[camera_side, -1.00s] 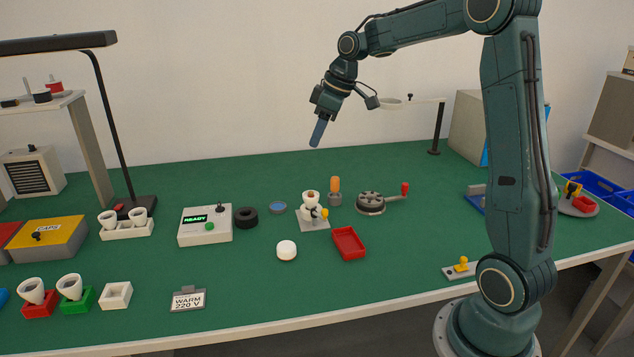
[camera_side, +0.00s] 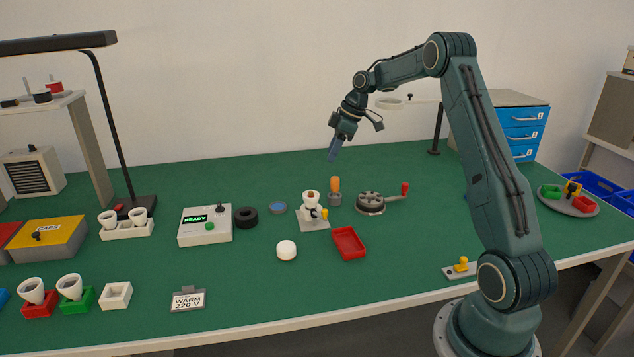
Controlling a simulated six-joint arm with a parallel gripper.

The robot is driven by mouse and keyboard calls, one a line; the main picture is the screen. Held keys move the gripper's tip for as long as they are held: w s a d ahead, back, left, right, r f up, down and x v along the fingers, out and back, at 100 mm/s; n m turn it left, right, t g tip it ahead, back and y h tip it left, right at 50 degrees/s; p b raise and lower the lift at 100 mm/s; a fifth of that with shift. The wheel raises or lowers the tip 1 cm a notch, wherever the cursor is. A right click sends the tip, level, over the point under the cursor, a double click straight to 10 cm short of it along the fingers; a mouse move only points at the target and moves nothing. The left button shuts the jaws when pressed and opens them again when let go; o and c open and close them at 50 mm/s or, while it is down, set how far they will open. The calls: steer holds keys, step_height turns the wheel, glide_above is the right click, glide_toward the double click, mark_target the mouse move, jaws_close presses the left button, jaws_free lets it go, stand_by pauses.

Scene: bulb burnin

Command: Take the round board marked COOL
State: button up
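A round grey board (camera_side: 567,206) lies at the far right of the bench. It carries a green holder (camera_side: 551,192), a red holder (camera_side: 584,204) and a yellow-and-black piece (camera_side: 572,189). I can read no COOL marking on it from this side. A small plate marked WARM 220 V (camera_side: 188,300) lies at the front left. My gripper (camera_side: 334,151) is in the air above the back middle of the bench, far to the left of the round board. Its blue fingers point down and are seen edge-on, so their gap is hidden. I see nothing held in it.
A blue drawer cabinet (camera_side: 523,135) stands behind the board's left side. Blue bins (camera_side: 600,184) are behind it. A lamp post (camera_side: 437,132) rises at the back. A crank disc (camera_side: 371,203), a bulb fixture (camera_side: 311,208) and a red tray (camera_side: 348,243) stand mid-bench.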

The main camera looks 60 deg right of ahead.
glide_above(313, 192)
steer(key=s+d, duration=0.2)
step_height(313, 192, down, 8)
steer(key=shift+a, duration=0.2)
steer(key=shift+s, duration=0.1)
steer(key=shift+x, duration=2.3)
steer(key=shift+a+f, duration=0.2)
steer(key=shift+f, duration=0.1)
jaws_close()
